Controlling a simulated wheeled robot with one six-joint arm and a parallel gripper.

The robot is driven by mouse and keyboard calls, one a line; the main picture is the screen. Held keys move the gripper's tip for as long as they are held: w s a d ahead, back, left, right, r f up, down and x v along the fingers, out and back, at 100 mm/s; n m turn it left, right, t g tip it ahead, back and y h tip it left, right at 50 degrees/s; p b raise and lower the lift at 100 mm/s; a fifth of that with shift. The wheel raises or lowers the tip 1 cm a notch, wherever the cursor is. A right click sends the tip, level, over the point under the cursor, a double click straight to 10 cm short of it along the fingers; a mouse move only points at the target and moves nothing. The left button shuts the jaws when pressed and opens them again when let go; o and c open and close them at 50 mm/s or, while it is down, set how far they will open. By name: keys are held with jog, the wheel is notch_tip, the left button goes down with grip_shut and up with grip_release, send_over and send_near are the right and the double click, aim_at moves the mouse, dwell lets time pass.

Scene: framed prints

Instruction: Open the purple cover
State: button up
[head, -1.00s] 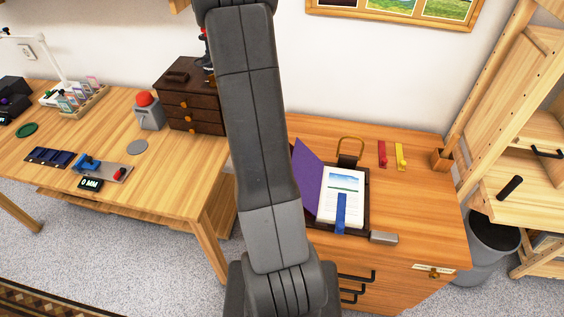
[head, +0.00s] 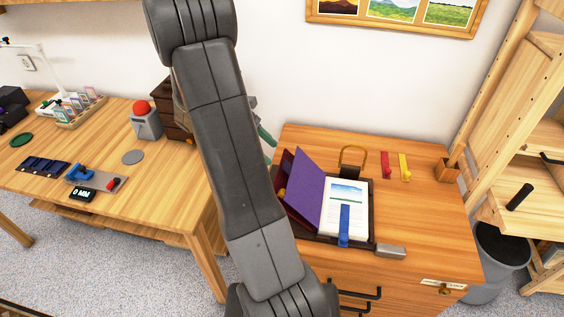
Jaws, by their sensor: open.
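The purple cover (head: 308,186) stands swung up and tilted to the left on the cabinet top, hinged beside a white page block (head: 345,204) with a landscape picture. The white pages lie uncovered in a dark tray (head: 372,222), with a blue strap (head: 344,226) over their lower part. A dark red panel (head: 287,160) shows behind the purple cover, partly hidden by my arm. My gripper (head: 266,137) is mostly hidden behind my arm. A greenish finger pokes out above and left of the purple cover, apart from it in the picture.
The right part of the cabinet top (head: 430,215) is clear. A wooden rack stands at right.

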jog(key=x, duration=0.6)
jog(key=shift+s+d+f, duration=0.1)
jog(key=shift+d+f, duration=0.1)
jog(key=shift+f, duration=0.05)
